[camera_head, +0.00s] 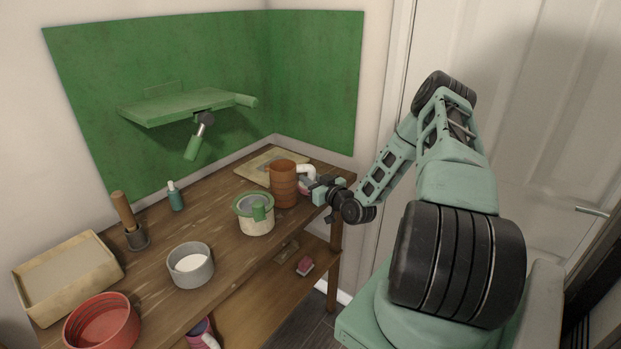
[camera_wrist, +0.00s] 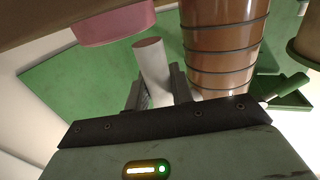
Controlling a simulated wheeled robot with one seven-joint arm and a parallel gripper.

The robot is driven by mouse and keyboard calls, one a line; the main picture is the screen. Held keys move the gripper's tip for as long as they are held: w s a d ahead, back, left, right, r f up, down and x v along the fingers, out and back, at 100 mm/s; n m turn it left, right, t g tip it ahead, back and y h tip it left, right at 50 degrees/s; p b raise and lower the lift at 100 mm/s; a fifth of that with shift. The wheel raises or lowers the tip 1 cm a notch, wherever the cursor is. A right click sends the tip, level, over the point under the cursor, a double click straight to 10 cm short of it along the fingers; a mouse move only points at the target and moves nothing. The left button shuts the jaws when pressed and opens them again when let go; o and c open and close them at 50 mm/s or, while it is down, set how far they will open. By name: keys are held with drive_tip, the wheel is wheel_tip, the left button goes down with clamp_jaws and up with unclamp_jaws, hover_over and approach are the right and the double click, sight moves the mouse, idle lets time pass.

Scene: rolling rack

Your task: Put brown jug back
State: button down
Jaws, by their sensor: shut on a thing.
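The brown jug (camera_head: 284,186) is a ringed cylinder with a white handle (camera_head: 306,170) on its right side. It is upright near the far right corner of the wooden workbench (camera_head: 225,222). I cannot tell whether its base touches the bench. My gripper (camera_head: 312,184) comes in from the right and is shut on the jug's white handle. In the wrist view the white handle (camera_wrist: 152,68) stands between my fingers (camera_wrist: 158,92), with the brown jug body (camera_wrist: 224,45) just to the right. The handle's gripped part is partly hidden by the fingers.
A flat pale board (camera_head: 262,164) lies behind the jug. A green wall shelf (camera_head: 180,105) hangs to the left. A grey bowl (camera_head: 190,266), red bowl (camera_head: 102,322) and tray (camera_head: 66,276) stand further left.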

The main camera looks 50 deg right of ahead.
drive_tip(key=shift+f, duration=0.1)
drive_tip(key=shift+f, duration=0.15)
drive_tip(key=c, duration=1.2)
unclamp_jaws()
drive_tip(key=shift+r, duration=0.25)
drive_tip(key=s+a+b, duration=0.2)
drive_tip(key=s+b, duration=0.2)
drive_tip(key=s, duration=0.7)
drive_tip(key=shift+s, duration=0.4)
